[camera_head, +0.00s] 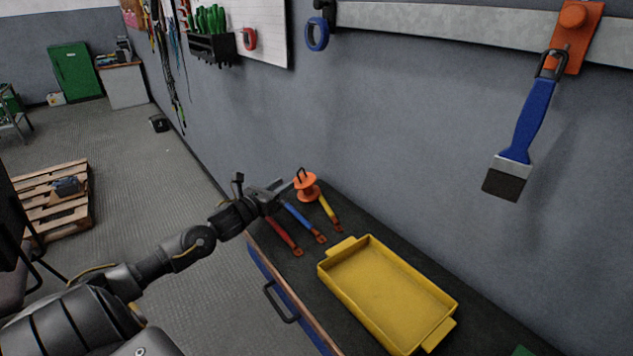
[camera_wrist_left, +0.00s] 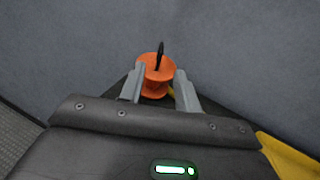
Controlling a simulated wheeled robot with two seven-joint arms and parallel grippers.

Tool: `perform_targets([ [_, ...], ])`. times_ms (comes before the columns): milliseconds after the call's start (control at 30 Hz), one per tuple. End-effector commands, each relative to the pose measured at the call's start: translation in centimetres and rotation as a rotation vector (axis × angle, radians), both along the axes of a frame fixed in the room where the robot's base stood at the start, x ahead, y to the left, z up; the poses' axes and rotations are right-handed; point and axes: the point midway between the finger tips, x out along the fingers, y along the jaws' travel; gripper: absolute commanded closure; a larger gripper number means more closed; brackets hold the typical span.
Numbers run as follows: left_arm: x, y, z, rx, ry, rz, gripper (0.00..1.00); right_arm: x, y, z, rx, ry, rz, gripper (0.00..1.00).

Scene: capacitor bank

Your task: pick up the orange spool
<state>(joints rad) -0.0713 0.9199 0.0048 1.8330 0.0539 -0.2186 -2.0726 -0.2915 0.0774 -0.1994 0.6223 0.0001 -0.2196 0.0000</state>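The orange spool (camera_head: 306,187) stands at the far end of the dark workbench top, near the wall. It also shows in the left wrist view (camera_wrist_left: 156,72), with a dark upright loop at its top. My left gripper (camera_head: 287,187) is at the spool's left side in the head view. Its two grey fingers are apart, and in the wrist view the spool shows between and just beyond their tips (camera_wrist_left: 160,80). Whether a finger touches the spool I cannot tell. My right gripper is in neither view.
Tools with red (camera_head: 283,237), blue (camera_head: 303,222) and yellow (camera_head: 328,211) handles lie on the bench just in front of the spool. A yellow tray (camera_head: 349,297) stands nearer. The grey wall rises close behind. A blue brush (camera_head: 532,120) hangs at right.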

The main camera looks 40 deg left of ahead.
Motion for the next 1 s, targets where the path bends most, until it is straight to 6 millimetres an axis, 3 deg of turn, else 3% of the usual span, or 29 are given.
perform_targets([
  [167,0.4,-0.1,0.1,-0.001,-0.001,-0.002,0.67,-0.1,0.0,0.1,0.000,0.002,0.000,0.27],
  [433,4.1,-0.3,0.3,-0.003,-0.002,-0.003,0.67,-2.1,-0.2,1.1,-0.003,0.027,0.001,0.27],
  [600,5.5,-0.2,0.1,-0.002,0.000,-0.003,0.67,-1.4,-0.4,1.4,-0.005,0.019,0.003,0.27],
  [800,5.9,-0.2,0.0,-0.001,0.001,-0.003,0.67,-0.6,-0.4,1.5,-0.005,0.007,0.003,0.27],
  [1000,8.2,-0.1,0.5,-0.006,-0.001,0.000,0.67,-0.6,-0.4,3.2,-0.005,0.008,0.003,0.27],
])
